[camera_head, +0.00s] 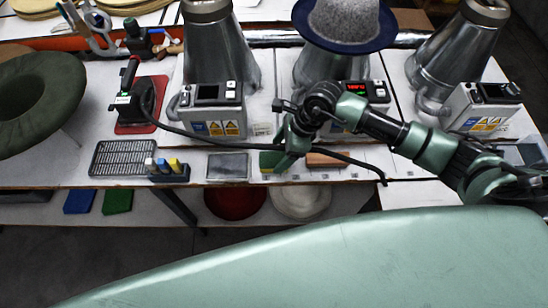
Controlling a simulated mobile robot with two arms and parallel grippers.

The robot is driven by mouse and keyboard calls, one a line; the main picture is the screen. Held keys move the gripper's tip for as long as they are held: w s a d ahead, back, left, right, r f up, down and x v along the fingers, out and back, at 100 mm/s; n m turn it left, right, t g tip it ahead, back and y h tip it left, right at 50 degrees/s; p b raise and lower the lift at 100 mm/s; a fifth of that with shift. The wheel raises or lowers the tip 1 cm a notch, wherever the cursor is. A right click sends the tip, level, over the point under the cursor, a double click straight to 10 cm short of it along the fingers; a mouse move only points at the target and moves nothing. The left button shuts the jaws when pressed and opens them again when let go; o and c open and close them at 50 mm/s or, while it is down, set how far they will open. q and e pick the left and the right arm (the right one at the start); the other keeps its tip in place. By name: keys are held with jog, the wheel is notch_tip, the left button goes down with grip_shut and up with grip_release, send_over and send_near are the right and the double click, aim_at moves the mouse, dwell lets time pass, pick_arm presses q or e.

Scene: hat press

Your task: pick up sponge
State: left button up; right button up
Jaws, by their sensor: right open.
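A small green and yellow sponge (268,161) lies near the front edge of the workbench (225,183), right of a flat grey pad. My right gripper (284,161) is open and points down at the sponge's right side. It hides part of the sponge. I cannot tell whether the fingers touch it. My left gripper is not in view.
A brown block (327,160) lies just right of my gripper. A grey pad (228,167), a small bottle rack (168,170) and a metal grate (123,158) are to the left. Hat presses (220,60) stand behind. A black cable (215,141) crosses the bench.

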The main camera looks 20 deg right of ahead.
aim_at(274, 162)
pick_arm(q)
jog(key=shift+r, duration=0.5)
pick_arm(e)
jog(key=shift+x, duration=1.35)
jog(key=shift+s, duration=0.1)
jog(key=c, duration=1.4)
